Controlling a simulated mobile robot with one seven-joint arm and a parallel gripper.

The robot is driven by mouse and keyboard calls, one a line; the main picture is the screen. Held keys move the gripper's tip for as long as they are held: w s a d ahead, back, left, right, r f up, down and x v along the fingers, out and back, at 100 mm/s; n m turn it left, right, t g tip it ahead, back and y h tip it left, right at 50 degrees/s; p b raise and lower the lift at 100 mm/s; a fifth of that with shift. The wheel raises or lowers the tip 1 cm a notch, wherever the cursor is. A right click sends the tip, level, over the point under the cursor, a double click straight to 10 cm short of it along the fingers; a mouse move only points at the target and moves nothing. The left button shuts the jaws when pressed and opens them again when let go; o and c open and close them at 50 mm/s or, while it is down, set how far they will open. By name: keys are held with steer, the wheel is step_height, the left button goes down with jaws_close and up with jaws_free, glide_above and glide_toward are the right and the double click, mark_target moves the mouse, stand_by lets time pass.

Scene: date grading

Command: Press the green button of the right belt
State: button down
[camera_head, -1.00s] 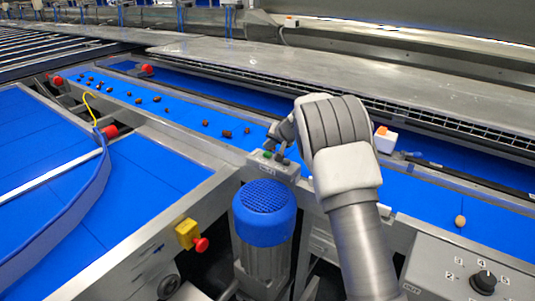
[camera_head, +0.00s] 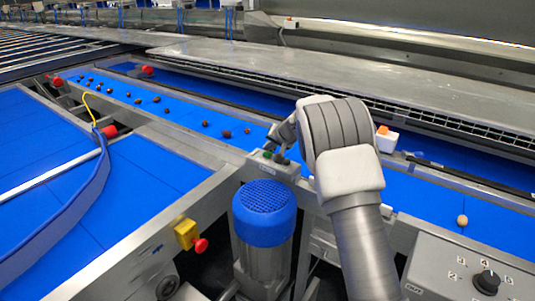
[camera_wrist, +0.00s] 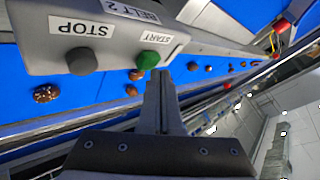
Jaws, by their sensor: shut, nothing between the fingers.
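A grey control box (camera_wrist: 110,30) labelled BELT 2 fills the upper left of the wrist view. Its green button (camera_wrist: 148,60) is beside the START label, and a dark button (camera_wrist: 82,61) is beside the STOP label. In the head view the box (camera_head: 265,172) stands behind the blue-topped motor, with the green button (camera_head: 267,154) on top. My gripper (camera_wrist: 158,72) is shut and empty. Its fingertips are right at the green button's edge in the wrist view; I cannot tell whether they touch it. In the head view my gripper (camera_head: 279,154) is just right of the green button.
A blue belt (camera_head: 185,113) carrying several brown dates runs behind the box. A blue-capped motor (camera_head: 264,212) stands in front of it. A yellow box with a red button (camera_head: 201,245) is at lower left, and a panel with a black knob (camera_head: 487,281) at lower right.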

steer(key=shift+f+b, duration=0.5)
steer(key=shift+b, duration=0.05)
stand_by(0.4)
steer(key=shift+r+p, duration=0.5)
steer(key=shift+r, duration=0.35)
step_height(320, 180, up, 5)
steer(key=p, duration=0.3)
stand_by(0.3)
steer(key=shift+r, duration=0.1)
stand_by(0.4)
